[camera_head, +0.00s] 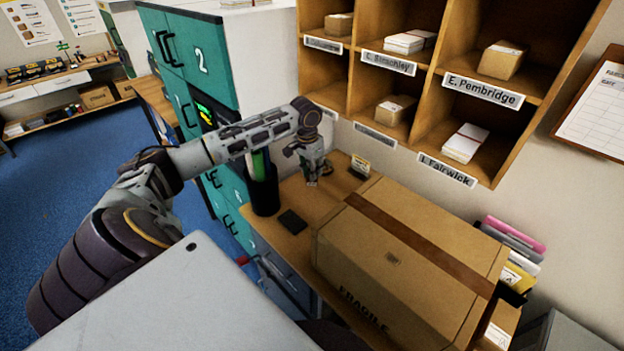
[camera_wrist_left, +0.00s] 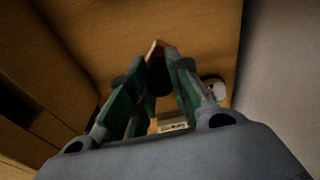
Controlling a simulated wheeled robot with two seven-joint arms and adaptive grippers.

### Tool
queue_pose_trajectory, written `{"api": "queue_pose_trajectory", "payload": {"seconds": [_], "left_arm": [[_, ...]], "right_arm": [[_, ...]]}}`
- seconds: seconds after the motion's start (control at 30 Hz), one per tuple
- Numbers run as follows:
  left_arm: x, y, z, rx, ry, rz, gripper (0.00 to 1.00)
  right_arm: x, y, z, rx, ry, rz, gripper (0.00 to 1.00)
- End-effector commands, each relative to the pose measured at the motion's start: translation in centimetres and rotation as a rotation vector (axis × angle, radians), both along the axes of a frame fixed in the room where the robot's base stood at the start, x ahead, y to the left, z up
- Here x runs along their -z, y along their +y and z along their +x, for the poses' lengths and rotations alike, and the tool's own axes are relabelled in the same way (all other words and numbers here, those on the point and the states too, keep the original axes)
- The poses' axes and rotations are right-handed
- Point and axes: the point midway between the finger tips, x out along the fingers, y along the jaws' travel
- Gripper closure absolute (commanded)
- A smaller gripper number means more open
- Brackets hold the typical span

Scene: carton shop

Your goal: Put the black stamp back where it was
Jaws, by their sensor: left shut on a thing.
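My left gripper (camera_head: 313,180) reaches over the back of the desk, between the pen cup and the small card stand. In the left wrist view its fingers (camera_wrist_left: 158,88) are closed around a dark thing, which I take to be the black stamp (camera_wrist_left: 158,76). A brown edge shows at the stamp's far end. The fingers hide most of it, and I cannot tell whether it touches the desk. The desk top (camera_head: 321,201) lies under the gripper. A flat black pad (camera_head: 292,221) lies on the desk nearer to me. My right gripper is not in view.
A black pen cup (camera_head: 263,190) stands left of the gripper, and a small card stand (camera_head: 360,166) to its right. A large FRAGILE carton (camera_head: 410,250) fills the desk's right side. Wooden pigeonholes (camera_head: 437,77) hang above; teal lockers (camera_head: 190,62) stand at left.

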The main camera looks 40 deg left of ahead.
Motion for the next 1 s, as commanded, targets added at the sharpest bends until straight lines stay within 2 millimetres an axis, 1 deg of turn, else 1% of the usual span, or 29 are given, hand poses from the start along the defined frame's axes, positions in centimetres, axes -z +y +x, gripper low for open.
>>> {"api": "queue_pose_trajectory", "payload": {"seconds": [0.2,0.3,0.77,0.87,1.0], "left_arm": [[2.6,0.0,0.0,-0.001,0.002,0.000,0.95],[3.4,0.0,-0.1,0.000,0.002,0.000,0.95],[4.0,0.0,0.0,-0.001,0.001,0.000,0.95],[4.8,0.0,0.0,-0.002,0.002,-0.001,0.95],[6.5,0.0,-0.1,-0.001,0.002,-0.001,0.95]], "right_arm": [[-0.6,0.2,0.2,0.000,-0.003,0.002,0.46],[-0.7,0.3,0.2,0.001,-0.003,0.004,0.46],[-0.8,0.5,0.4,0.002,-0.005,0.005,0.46],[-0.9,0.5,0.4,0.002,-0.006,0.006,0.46],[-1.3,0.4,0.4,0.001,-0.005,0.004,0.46]]}}
